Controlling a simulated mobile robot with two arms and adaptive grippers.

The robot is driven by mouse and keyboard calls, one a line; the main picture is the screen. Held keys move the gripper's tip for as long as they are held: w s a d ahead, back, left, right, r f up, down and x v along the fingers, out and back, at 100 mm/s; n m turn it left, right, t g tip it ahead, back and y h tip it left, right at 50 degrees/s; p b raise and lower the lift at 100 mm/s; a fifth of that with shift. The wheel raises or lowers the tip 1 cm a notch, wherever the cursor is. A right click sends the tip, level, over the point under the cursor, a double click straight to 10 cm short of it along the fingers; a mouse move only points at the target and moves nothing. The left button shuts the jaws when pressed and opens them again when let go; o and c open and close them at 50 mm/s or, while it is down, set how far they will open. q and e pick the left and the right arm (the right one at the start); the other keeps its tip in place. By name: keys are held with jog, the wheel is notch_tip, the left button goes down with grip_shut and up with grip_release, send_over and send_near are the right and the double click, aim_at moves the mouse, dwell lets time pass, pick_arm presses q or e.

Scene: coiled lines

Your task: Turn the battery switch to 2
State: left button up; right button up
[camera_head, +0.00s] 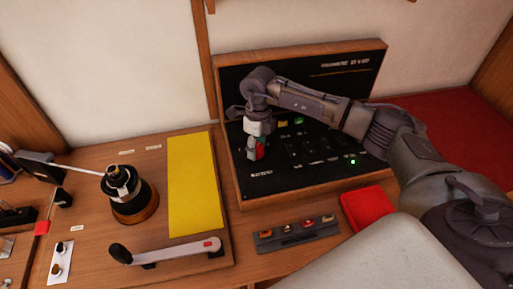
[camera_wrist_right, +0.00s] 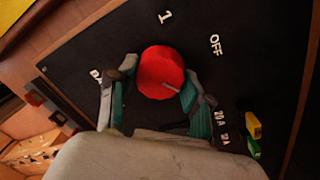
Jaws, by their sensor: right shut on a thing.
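The battery switch is a round red knob (camera_wrist_right: 161,73) on a black panel (camera_head: 307,181). In the head view the red knob (camera_head: 260,152) shows only in part, at the panel's lower left. My right gripper (camera_head: 256,150) reaches down onto it. In the wrist view my right gripper (camera_wrist_right: 158,84) has a finger on either side of the knob and is shut on it. A short pale mark on the knob lies toward its lower right. The labels "1" (camera_wrist_right: 165,17) and "OFF" (camera_wrist_right: 215,44) show. I see no "2" label. My left gripper is out of view.
Green (camera_head: 299,121) and yellow (camera_head: 283,124) parts sit on the panel near my right arm. A winch (camera_head: 128,193), a yellow sheet (camera_head: 195,180) and a crank handle (camera_head: 165,253) are left. A button strip (camera_head: 296,233) and red pad (camera_head: 368,207) lie in front.

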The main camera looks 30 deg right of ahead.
aim_at(258, 145)
jog(key=shift+m, duration=0.6)
jog(key=shift+r, duration=0.1)
jog(key=o, duration=1.2)
jog(key=shift+c, duration=0.2)
notch_tip(258, 145, up, 12)
jog(key=shift+w+d, duration=0.15)
jog(key=shift+d, duration=0.25)
